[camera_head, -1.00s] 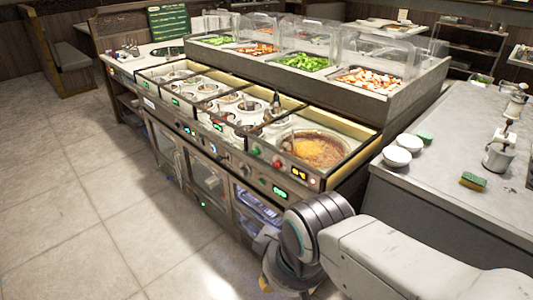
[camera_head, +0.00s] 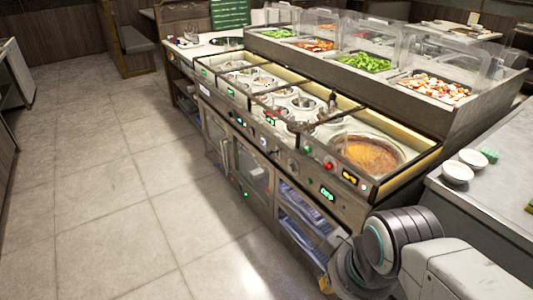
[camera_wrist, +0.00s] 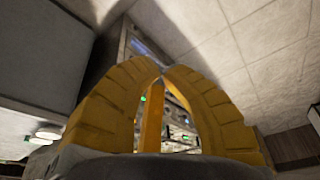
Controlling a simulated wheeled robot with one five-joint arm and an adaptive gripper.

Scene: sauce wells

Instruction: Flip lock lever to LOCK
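I cannot make out a lock lever or a LOCK mark in either view. The steel counter's front panel (camera_head: 262,139) carries knobs, red and green buttons and lit displays, too small to read. My gripper (camera_wrist: 162,72) shows in the wrist view as yellow fingers whose tips come together at the top, with nothing visible between them. Part of the counter front with green lights (camera_wrist: 180,128) shows through the gap between the fingers. In the head view my arm is at the lower right, in front of the counter's near end, and its gripper end is mostly hidden.
A large round pan of orange-brown sauce (camera_head: 368,154) and several smaller wells sit in the counter top. Food trays under clear guards (camera_head: 365,62) stand behind. A grey side counter with white bowls (camera_head: 457,171) is at right. The tiled floor (camera_head: 110,190) at left is clear.

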